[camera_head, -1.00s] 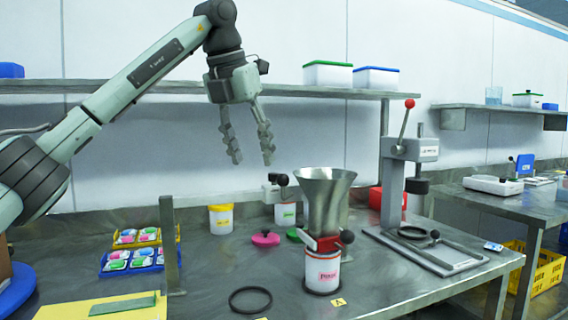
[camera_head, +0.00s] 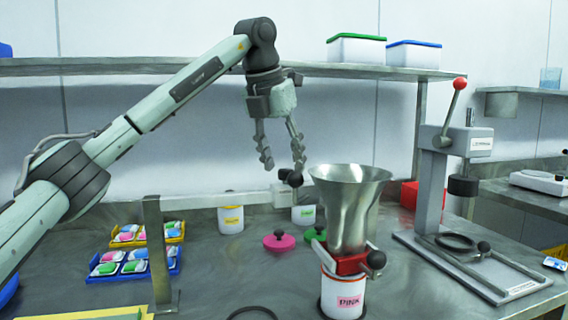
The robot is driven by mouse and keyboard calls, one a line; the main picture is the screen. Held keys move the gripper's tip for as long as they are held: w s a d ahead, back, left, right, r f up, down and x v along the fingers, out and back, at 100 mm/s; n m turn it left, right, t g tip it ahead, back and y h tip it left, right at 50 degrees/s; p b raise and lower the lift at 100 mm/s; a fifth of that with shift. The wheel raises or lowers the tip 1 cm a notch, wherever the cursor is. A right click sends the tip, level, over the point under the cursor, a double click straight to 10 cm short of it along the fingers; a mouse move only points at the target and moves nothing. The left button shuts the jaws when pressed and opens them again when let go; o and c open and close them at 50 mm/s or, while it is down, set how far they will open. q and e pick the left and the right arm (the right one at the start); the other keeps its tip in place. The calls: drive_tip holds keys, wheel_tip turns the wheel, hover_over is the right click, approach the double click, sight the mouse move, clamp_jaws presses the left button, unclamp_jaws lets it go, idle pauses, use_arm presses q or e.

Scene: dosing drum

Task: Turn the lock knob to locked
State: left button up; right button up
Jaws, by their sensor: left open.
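A black ball knob (camera_head: 295,179) sits at the right end of a grey horizontal arm (camera_head: 225,199), beside a small pale block. Another black knob (camera_head: 376,259) sticks out from the red gate (camera_head: 348,264) under the steel funnel (camera_head: 348,205). I cannot tell which is the lock knob, and no lock marking is readable. My left gripper (camera_head: 283,165) is open and empty, fingers pointing down. In the picture its right fingertip is just above the first knob; depth and contact are unclear. My right gripper is not in view.
A white jar (camera_head: 342,295) labelled pink stands under the funnel. A post (camera_head: 158,255) stands left, near trays of coloured packs (camera_head: 134,266). A pink lid (camera_head: 279,241) lies mid-table. A lever press (camera_head: 436,185) stands right; a shelf (camera_head: 190,68) runs behind.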

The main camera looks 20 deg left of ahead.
use_arm(q)
drive_tip(key=shift+w+f, duration=0.2)
drive_tip(key=shift+f, duration=0.35)
clamp_jaws()
drive_tip(key=shift+w+a+r+m+g+h, duration=0.15)
drive_tip(key=shift+m+h, duration=0.3)
drive_tip(key=shift+m, duration=0.65)
drive_tip(key=shift+s+f+m+g+h, duration=0.15)
drive_tip(key=shift+m+h, duration=0.3)
drive_tip(key=shift+m, duration=0.65)
drive_tip(key=m, duration=0.3)
drive_tip(key=m+g+h, duration=0.1)
drive_tip(key=shift+w+a+r+m, duration=0.1)
drive_tip(key=shift+w+m, duration=0.15)
drive_tip(key=shift+m, duration=0.05)
drive_tip(key=m+g, duration=0.1)
drive_tip(key=m, duration=0.3)
drive_tip(key=shift+w+g+h, duration=0.15)
drive_tip(key=shift+g+h, duration=0.25)
drive_tip(key=shift+w+m+g, duration=0.1)
drive_tip(key=shift+m+g, duration=0.35)
drive_tip(key=shift+m, duration=0.75)
drive_tip(key=shift+w+m+g, duration=0.1)
drive_tip(key=shift+m+g, duration=0.35)
drive_tip(key=shift+m, duration=0.75)
